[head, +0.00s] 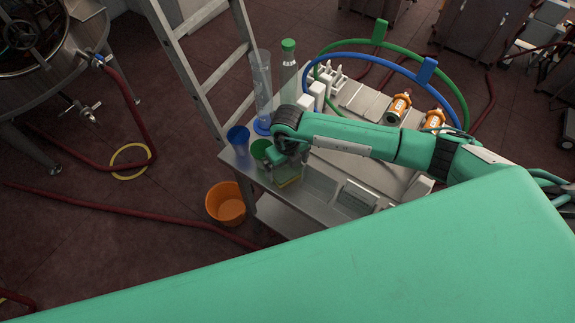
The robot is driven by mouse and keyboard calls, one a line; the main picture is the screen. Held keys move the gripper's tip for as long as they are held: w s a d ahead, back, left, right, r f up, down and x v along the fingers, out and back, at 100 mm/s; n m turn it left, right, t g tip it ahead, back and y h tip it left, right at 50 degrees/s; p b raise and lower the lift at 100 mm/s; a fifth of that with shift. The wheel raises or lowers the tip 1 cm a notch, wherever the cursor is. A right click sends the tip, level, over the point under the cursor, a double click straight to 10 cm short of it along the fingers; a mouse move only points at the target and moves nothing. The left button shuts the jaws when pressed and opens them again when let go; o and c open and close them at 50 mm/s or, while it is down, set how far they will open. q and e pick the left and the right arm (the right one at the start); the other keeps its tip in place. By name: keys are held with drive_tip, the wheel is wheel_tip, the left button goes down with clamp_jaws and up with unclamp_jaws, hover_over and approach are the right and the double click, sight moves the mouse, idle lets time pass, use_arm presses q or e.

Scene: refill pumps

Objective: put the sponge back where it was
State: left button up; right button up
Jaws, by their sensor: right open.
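My right arm reaches in from the right across a metal table (332,203). My right gripper (283,166) is low over the table's front left part, its jaws open. A small yellowish and green thing (288,182), perhaps the sponge, shows just below the gripper. The gripper partly hides it, and I cannot tell if they touch. My left gripper is not in view.
A blue cup (238,137) and a green cup (261,150) stand left of the gripper. A clear cylinder (261,85) and a green-capped bottle (288,70) stand behind. Orange-labelled pumps (399,107) and blue and green hoses are farther back. An orange bucket (226,204) is on the floor.

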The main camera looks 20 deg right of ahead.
sight(288, 168)
wheel_tip(288, 168, up, 11)
drive_tip(key=p, duration=0.6)
drive_tip(key=shift+w, duration=0.1)
